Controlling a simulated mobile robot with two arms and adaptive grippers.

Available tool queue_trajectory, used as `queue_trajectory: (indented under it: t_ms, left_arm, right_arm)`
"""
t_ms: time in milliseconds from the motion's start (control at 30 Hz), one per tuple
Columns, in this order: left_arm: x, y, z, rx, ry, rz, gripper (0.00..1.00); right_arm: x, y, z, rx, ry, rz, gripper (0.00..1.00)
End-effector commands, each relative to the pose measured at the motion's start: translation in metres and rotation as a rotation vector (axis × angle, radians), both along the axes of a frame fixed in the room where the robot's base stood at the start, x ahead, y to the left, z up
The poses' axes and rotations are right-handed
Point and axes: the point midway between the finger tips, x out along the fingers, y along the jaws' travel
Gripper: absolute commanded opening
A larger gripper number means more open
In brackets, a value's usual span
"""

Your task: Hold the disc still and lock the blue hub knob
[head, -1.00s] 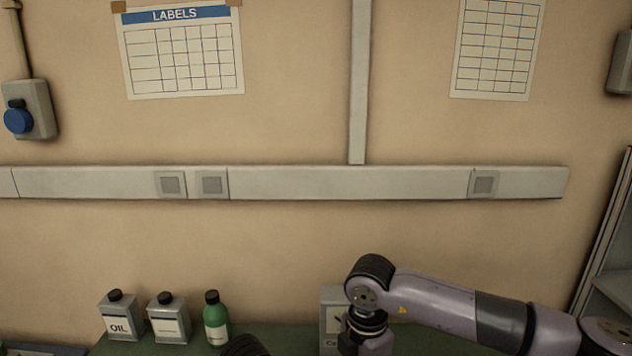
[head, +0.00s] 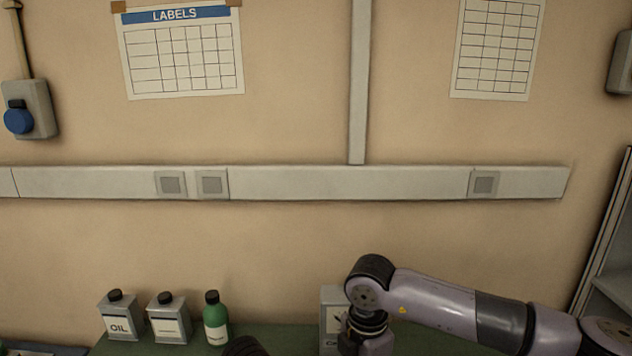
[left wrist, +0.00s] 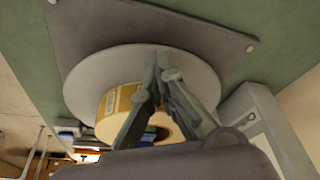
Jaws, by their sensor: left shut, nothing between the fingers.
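In the left wrist view a pale grey disc (left wrist: 88,82) stands in front of a dark grey plate (left wrist: 190,38). A tan-yellow ring-shaped reel (left wrist: 108,112) shows below the disc's middle, partly hidden by my fingers. My left gripper (left wrist: 162,60) is shut and empty, its fingertips together over the disc's face near the upper rim. I cannot tell whether they touch it. I cannot make out the blue hub knob. In the head view my right arm reaches in from the right, and its gripper is below the picture's edge.
In the head view an oil can (head: 119,316), a second can (head: 168,318) and a green bottle (head: 215,318) stand on the green bench (head: 280,338). A grey container (head: 332,300) stands partly behind my right arm. The wall behind carries a trunking rail (head: 340,183).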

Motion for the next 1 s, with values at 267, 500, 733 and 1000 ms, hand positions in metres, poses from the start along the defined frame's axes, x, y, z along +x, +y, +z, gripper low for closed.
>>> queue_trajectory:
  t_ms: [267,500,733,1000]
  left_arm:
    - [0.000,0.000,-0.006,0.000,0.001,0.000,0.00]
    - [0.000,0.000,-0.011,0.000,0.001,0.000,0.00]
    - [0.000,0.000,-0.012,0.000,0.001,0.000,0.00]
    - [0.000,0.000,-0.014,0.000,0.001,0.000,0.00]
  right_arm:
    - [0.000,0.000,0.000,0.000,0.000,0.000,0.47]
    - [0.000,0.000,0.000,0.000,0.000,0.000,0.47]
    - [0.000,0.000,0.000,0.000,0.000,0.000,0.47]
    - [0.000,0.000,0.000,0.000,0.000,0.000,0.47]
